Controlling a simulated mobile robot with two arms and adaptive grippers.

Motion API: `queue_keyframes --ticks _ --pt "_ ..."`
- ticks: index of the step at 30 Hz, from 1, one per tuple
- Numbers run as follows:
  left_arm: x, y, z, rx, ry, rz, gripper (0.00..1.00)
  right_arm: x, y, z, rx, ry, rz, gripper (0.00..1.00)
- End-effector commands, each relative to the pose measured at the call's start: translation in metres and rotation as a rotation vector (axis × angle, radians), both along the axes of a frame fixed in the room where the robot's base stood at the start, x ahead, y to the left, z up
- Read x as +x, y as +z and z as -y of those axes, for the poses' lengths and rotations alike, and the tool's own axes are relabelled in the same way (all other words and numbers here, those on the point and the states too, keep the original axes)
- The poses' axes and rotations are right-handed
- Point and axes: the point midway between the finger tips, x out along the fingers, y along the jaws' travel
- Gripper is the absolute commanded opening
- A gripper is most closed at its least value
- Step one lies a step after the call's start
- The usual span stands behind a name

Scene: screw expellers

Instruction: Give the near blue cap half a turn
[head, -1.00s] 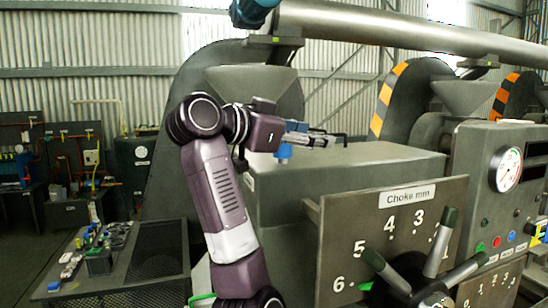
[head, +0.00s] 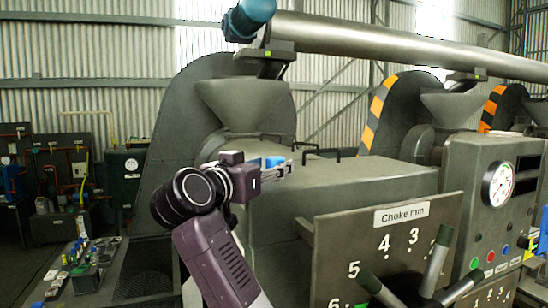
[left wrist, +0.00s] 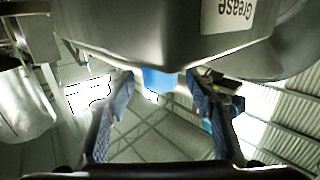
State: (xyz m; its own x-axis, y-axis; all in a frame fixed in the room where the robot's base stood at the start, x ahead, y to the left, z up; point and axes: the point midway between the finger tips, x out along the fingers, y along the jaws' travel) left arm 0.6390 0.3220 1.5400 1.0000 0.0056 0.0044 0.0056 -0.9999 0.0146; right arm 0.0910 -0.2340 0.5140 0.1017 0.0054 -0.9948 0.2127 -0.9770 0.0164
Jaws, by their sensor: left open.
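The near blue cap (head: 275,161) shows just above my left gripper's fingers in the head view, at the left end of the grey machine housing (head: 350,185). My left gripper (head: 284,172) is open and level with the cap. In the left wrist view the blue cap (left wrist: 159,80) sits centred in the gap between the two open fingers (left wrist: 160,88), under a dark body with a "Grease" label (left wrist: 235,12). I cannot tell whether either finger touches it. The fingers partly hide the cap in the head view. My right gripper is not in view.
A hopper (head: 247,102) stands behind the gripper. The choke panel (head: 365,245) and its levers (head: 435,262) are at front right. A cluttered bench (head: 85,265) is at lower left.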

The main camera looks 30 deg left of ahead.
Motion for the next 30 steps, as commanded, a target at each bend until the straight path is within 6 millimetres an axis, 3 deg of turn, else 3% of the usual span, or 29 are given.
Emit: queue_keyframes --ticks 3,5,14,26,30 --pt "0.014 0.001 0.001 -0.001 -0.003 -0.003 0.5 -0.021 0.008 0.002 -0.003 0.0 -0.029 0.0" --pt "0.018 0.001 0.001 0.0 -0.002 -0.002 0.5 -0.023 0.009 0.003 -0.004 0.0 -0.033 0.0" --pt "0.021 0.0 0.0 0.001 -0.001 0.0 0.5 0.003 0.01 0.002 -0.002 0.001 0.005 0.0" --pt "0.021 0.0 0.0 0.001 -0.002 -0.001 0.08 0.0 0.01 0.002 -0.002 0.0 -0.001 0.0" --pt "0.021 -0.001 0.0 0.001 -0.011 -0.001 0.07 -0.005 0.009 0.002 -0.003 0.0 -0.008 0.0"
